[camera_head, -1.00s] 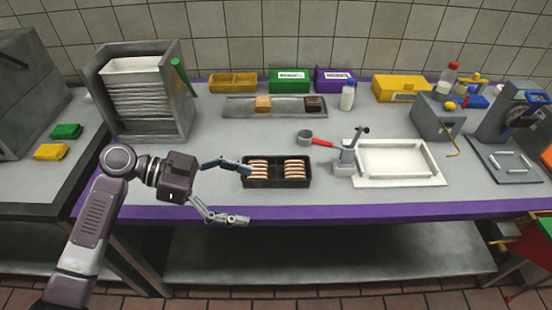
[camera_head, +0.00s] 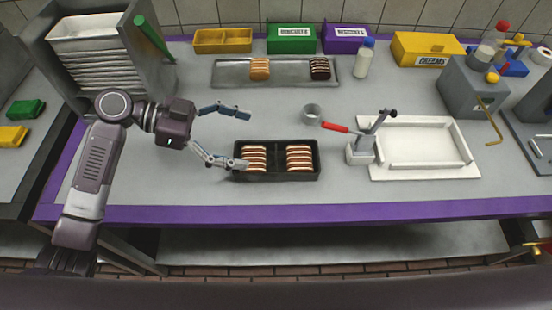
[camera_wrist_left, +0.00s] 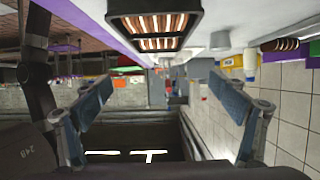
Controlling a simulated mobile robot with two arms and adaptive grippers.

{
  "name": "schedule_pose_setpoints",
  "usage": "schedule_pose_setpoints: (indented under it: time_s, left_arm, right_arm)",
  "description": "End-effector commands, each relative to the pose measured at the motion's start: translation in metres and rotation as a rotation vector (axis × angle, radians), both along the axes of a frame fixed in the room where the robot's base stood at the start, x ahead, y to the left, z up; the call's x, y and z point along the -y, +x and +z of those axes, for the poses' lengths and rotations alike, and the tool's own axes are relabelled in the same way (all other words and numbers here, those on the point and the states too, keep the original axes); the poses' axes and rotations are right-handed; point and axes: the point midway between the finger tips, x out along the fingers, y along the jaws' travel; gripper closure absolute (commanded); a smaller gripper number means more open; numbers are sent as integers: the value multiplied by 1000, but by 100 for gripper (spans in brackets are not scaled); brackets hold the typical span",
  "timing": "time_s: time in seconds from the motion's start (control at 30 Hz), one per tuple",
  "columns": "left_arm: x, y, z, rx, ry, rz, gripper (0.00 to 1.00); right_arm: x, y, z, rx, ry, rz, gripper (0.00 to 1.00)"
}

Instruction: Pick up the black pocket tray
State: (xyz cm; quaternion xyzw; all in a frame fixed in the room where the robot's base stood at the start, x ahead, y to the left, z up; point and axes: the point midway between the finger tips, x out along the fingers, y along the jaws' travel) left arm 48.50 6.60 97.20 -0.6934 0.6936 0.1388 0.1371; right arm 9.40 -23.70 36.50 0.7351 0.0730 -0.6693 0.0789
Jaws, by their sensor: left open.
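The black pocket tray (camera_head: 276,160) lies near the table's front edge in the head view. It holds two side-by-side rows of brown-and-white sandwich biscuits. My left gripper (camera_head: 240,137) is open and empty, to the left of the tray and toward its back. Its lower fingertip overlaps the tray's left end in the picture; I cannot tell whether they touch. Its upper finger points over the table behind the tray. In the left wrist view the tray (camera_wrist_left: 114,7) shows at the top, outside the spread fingers (camera_wrist_left: 162,88). My right gripper is not in view.
A white framed board (camera_head: 385,172) lies farther right. A long grey tray (camera_head: 290,72) with biscuits lies behind.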

Motion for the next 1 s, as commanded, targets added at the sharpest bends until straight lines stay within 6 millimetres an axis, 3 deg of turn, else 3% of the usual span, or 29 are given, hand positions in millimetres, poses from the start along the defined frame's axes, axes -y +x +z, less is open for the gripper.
schedule_pose_setpoints:
  time_s: [0.1,0.4,0.67,1.0]
  left_arm:
    - [0,0,-21,0,0,0,11]
    - [0,0,-49,0,0,0,11]
    - [21,-1,-55,-1,-2,-2,11]
    - [65,-4,-70,-1,-2,-1,11]
  right_arm:
    - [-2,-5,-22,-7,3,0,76]
    - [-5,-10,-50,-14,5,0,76]
    - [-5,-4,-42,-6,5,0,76]
    - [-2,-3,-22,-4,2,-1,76]
